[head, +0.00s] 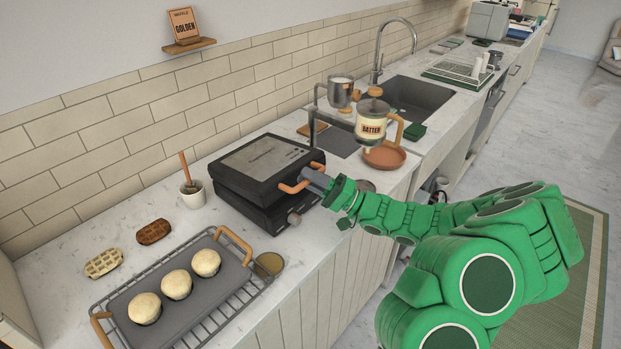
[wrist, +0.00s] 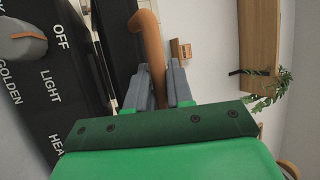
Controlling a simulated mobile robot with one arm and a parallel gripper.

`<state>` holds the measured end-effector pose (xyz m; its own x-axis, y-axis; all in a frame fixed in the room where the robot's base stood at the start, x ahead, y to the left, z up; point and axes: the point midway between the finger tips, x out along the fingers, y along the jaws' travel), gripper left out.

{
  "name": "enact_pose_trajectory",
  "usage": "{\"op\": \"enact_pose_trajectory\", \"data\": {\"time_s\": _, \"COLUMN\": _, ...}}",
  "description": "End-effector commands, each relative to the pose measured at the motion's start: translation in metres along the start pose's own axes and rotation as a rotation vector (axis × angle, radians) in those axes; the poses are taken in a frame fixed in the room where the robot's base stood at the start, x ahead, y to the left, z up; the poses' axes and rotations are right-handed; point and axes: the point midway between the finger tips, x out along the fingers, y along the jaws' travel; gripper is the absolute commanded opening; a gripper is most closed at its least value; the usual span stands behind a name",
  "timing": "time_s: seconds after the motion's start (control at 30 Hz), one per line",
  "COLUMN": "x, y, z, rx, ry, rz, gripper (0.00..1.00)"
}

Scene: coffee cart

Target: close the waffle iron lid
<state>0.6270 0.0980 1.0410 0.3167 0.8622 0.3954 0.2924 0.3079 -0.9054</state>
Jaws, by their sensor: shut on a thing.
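The black waffle iron (head: 237,200) stands on the counter, with its lid (head: 265,157) lying low and nearly level over the base. The copper-coloured lid handle (head: 290,188) sticks out at the front right. My gripper (head: 308,182) reaches in from the right and is shut on this handle. In the wrist view, the handle (wrist: 150,45) passes between the grey fingers of my gripper (wrist: 158,88). The dial (wrist: 22,42) with OFF, LIGHT and GOLDEN markings shows on the base at left.
A rack holds a grey tray (head: 205,308) with several pale round items at front left. Two waffles (head: 103,263) (head: 154,232) and a cup with a brush (head: 193,193) lie near the wall. A batter dispenser (head: 371,130) stands behind my gripper, near the sink (head: 415,95).

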Motion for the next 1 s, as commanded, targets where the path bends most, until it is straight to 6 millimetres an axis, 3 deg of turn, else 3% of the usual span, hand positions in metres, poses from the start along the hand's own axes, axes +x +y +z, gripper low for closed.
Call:
{"op": "enact_pose_trajectory", "data": {"time_s": 0.13, "x": 0.000, "y": 0.001, "z": -0.001, "rx": 0.001, "ry": 0.002, "rz": 0.003, "gripper": 0.00}}
{"op": "enact_pose_trajectory", "data": {"time_s": 0.17, "x": 0.000, "y": 0.001, "z": -0.001, "rx": 0.001, "ry": 0.002, "rz": 0.002, "gripper": 0.26}}
{"op": "enact_pose_trajectory", "data": {"time_s": 0.27, "x": 0.000, "y": 0.001, "z": -0.001, "rx": 0.001, "ry": 0.002, "rz": 0.002, "gripper": 0.41}}
{"op": "enact_pose_trajectory", "data": {"time_s": 0.63, "x": -0.006, "y": 0.001, "z": -0.001, "rx": 0.001, "ry": 0.003, "rz": 0.002, "gripper": 0.42}}
{"op": "enact_pose_trajectory", "data": {"time_s": 1.0, "x": -0.057, "y": -0.001, "z": -0.002, "rx": -0.002, "ry": 0.005, "rz": 0.001, "gripper": 0.42}}
